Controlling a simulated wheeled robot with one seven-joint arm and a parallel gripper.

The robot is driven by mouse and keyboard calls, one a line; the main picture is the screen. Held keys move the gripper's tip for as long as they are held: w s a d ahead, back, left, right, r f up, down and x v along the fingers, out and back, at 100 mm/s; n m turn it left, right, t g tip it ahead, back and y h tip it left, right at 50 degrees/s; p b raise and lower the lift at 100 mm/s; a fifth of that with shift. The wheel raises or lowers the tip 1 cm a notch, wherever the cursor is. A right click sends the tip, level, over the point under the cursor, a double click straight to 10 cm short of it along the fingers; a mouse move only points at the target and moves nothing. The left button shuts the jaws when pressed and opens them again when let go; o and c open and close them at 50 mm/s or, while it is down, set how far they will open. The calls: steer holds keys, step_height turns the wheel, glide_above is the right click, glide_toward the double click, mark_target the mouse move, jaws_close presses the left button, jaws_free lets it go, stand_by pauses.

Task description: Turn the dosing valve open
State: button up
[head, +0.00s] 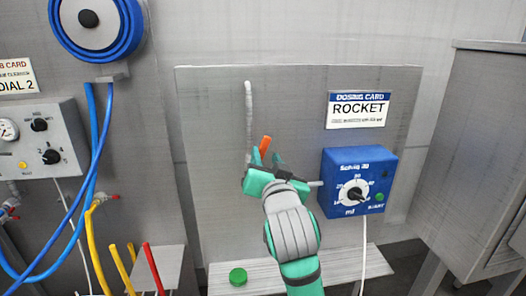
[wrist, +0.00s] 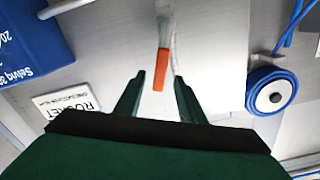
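The dosing valve's orange lever (head: 265,145) points up and slightly right in the head view, in front of the grey panel. My gripper (head: 265,160) is at the lever, with its fingers spread. In the wrist view the orange lever (wrist: 161,70) lies in the gap between the two fingertips of my gripper (wrist: 159,84), with space visible on both sides. I cannot tell how deep the lever sits between them. The valve body is mostly hidden behind my gripper in the head view.
A blue dosing box (head: 340,165) with a dial is right of my gripper, under a ROCKET card (head: 358,110). A grey pipe (head: 248,105) runs down to the valve. A shelf (head: 340,265) with a green round item (head: 238,276) lies below. Hoses (head: 88,200) hang at left.

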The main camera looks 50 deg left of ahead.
steer(key=v, duration=0.5)
steer(key=shift+d, duration=0.15)
steer(key=shift+w+f+m, duration=0.1)
steer(key=shift+w+m, duration=0.05)
steer(key=shift+m, duration=0.15)
steer(key=c, duration=0.9)
steer(key=shift+w+d+f+m+g, duration=0.2)
steer(key=shift+w+m+g, duration=0.1)
steer(key=shift+m, duration=0.1)
jaws_close()
steer(key=w+d+f+m+g+y, duration=0.3)
steer(key=w+d+m, duration=0.3)
steer(key=m, duration=0.8)
steer(key=a+r, duration=0.2)
steer(key=a, duration=0.9)
steer(key=shift+s+a+r, duration=0.2)
steer(key=shift+r, duration=0.1)
